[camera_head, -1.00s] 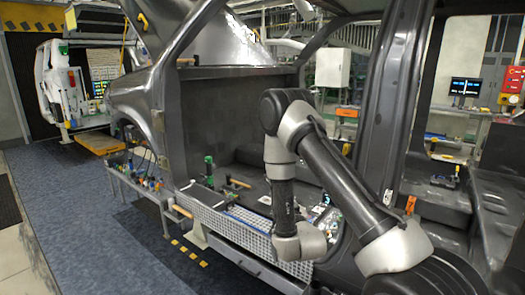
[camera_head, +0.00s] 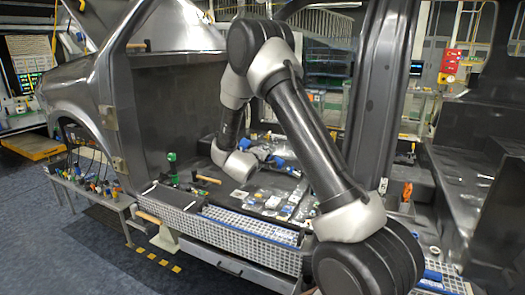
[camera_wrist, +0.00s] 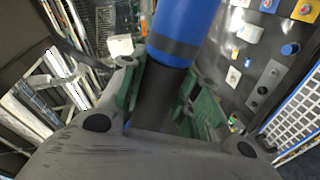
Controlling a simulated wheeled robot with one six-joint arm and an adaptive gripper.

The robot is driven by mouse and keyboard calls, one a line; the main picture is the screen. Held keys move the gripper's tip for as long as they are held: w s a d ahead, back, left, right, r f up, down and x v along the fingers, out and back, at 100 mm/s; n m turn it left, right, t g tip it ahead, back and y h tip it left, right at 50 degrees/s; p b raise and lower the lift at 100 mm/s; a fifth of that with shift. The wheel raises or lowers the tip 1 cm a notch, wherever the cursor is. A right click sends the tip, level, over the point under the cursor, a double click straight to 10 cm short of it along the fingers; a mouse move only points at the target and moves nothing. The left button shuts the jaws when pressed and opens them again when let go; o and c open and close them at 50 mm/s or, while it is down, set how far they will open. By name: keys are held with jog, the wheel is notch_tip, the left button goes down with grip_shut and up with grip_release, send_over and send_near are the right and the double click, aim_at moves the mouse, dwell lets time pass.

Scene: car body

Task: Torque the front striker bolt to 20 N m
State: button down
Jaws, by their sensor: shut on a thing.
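My gripper (camera_wrist: 167,92) is shut on a blue-and-black cylindrical tool handle (camera_wrist: 182,28) in the wrist view, with green finger pads on both sides of its black part. The handle's far end runs out of the top of the frame. In the head view my gripper (camera_head: 262,154) is over the car's floor, beyond the door sill, and a bit of blue shows at it. The dark car body (camera_head: 372,100) shows its door opening and pillar. I cannot make out the front striker bolt in either view.
A white grid tray (camera_head: 225,237) runs along the sill. Small parts and cards (camera_head: 275,200) lie on the car floor. A green-handled tool (camera_head: 172,165) stands near the front. A side bench (camera_head: 112,197) with tools stands at left. The blue floor is open at lower left.

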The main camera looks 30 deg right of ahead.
jog(key=shift+w+d+r+n+g+h, duration=0.15)
jog(key=shift+w+r+n+g+h, duration=0.05)
jog(key=shift+r+n+g, duration=0.15)
jog(key=shift+w+d+r+n+g+h, duration=0.15)
jog(key=shift+r+n+g+h, duration=0.1)
jog(key=shift+r+n, duration=0.1)
jog(key=shift+w+r+n+g, duration=0.3)
jog(key=shift+r+n, duration=0.1)
jog(key=shift+n, duration=0.2)
jog(key=shift+s+d, duration=0.6)
jog(key=shift+s, duration=0.25)
jog(key=shift+s+d, duration=0.65)
jog(key=shift+s, duration=0.2)
jog(key=shift+s+d, duration=0.6)
jog(key=shift+s, duration=0.25)
jog(key=shift+s+d, duration=0.55)
jog(key=shift+s, duration=0.2)
dwell(1.2)
jog(key=shift+w+a, duration=0.8)
jog(key=shift+w, duration=0.2)
jog(key=shift+w+a, duration=0.8)
jog(key=shift+w, duration=0.2)
